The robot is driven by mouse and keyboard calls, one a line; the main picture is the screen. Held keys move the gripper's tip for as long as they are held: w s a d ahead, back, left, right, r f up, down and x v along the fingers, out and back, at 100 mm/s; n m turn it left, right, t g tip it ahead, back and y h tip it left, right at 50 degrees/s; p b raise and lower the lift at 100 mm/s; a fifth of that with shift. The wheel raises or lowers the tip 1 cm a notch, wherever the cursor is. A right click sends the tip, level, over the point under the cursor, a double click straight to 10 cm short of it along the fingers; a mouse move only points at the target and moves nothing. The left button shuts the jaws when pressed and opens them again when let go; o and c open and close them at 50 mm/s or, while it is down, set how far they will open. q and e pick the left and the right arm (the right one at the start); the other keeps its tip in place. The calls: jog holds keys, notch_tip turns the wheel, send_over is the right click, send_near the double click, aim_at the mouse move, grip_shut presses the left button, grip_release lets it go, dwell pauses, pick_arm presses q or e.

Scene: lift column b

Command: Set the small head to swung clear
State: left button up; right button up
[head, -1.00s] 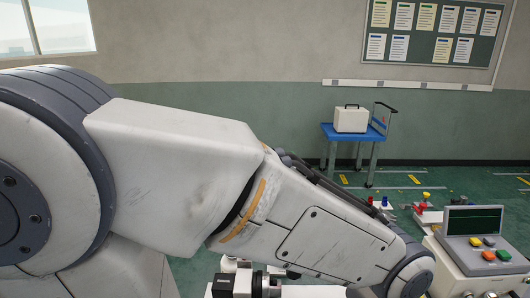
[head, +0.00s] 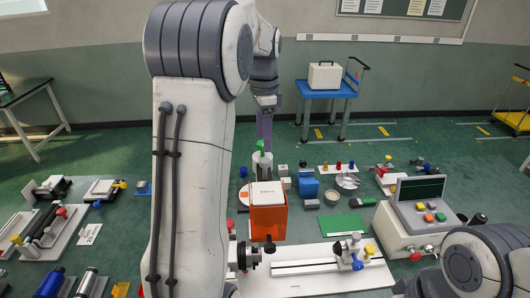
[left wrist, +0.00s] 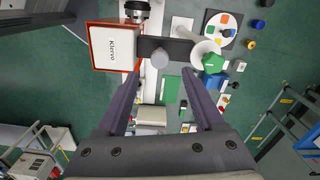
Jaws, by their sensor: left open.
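An orange box with a white top marked "Klervo" (head: 266,194) stands at the centre of the head view. It also shows in the left wrist view (left wrist: 112,47), joined by a dark bar (left wrist: 152,47) to a pale round post. A green knob (head: 260,146) sits on the pale post (head: 262,168) behind the box; the knob also shows in the left wrist view (left wrist: 213,62). I cannot tell for sure which part is the small head. My left gripper (head: 264,145) is open and empty, pointing down near the green knob. My right gripper is out of view.
A control console (head: 412,225) with coloured buttons stands at the right. Several small parts lie on the green floor around the post. A white rail (head: 320,262) runs in front. A blue cart (head: 327,90) stands behind; side tables flank the room.

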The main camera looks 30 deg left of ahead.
aim_at(265, 160)
pick_arm(q)
notch_tip(265, 160, down, 7)
jog(key=shift+f+p, duration=0.1)
jog(key=shift+p, duration=0.6)
grip_shut()
jog(key=shift+w, duration=0.1)
dwell(0.9)
